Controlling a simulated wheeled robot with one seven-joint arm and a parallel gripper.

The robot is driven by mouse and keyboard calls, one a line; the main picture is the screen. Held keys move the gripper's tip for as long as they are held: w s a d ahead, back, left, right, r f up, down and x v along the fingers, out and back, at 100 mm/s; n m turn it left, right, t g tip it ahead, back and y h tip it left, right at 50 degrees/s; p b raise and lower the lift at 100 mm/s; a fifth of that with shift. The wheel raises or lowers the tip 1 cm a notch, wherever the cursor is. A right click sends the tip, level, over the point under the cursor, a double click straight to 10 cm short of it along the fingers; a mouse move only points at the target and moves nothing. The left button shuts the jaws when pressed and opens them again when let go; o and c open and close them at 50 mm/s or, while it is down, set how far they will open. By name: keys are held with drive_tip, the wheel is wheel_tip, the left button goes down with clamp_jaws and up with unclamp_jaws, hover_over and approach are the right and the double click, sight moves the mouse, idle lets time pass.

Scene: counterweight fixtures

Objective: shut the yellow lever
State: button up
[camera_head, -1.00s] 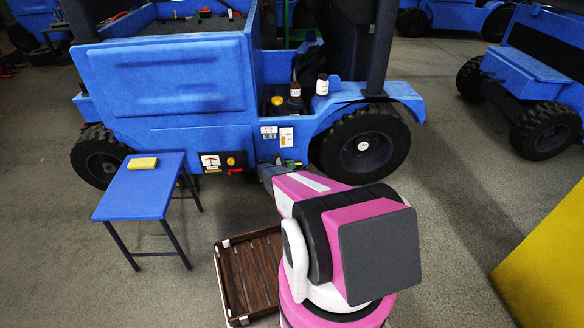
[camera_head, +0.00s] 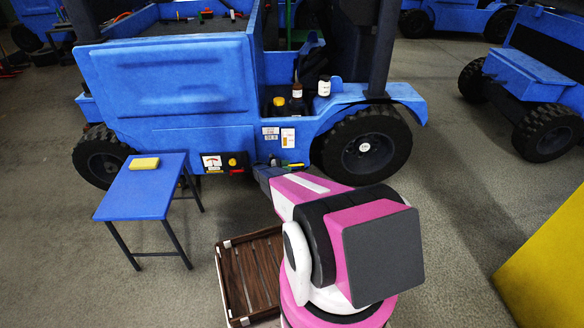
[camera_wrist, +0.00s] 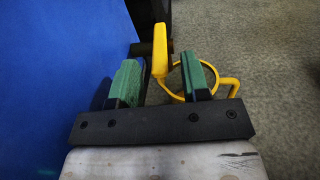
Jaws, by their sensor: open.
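The yellow lever (camera_wrist: 160,52) stands upright beyond my gripper (camera_wrist: 163,80) in the wrist view, between the lines of its two green fingertips. The fingers are open and apart, with nothing held between them. The lever's mount is a dark part beside the blue panel. In the head view, a small yellow piece (camera_head: 296,165) shows by my gripper, low on the blue vehicle in front of the wheel. My arm hides most of the gripper there, and I cannot tell whether that piece is the lever.
A yellow ring with a hooked end (camera_wrist: 228,84) lies beyond the right finger. The blue vehicle panel (camera_wrist: 60,60) is close on the left. A blue table (camera_head: 140,190) with a yellow block (camera_head: 144,163) and a wooden crate (camera_head: 220,262) stand nearby.

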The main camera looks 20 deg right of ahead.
drive_tip(key=w+a, duration=0.1)
drive_tip(key=a, duration=0.6)
drive_tip(key=shift+w, duration=0.15)
drive_tip(key=shift+a, duration=0.1)
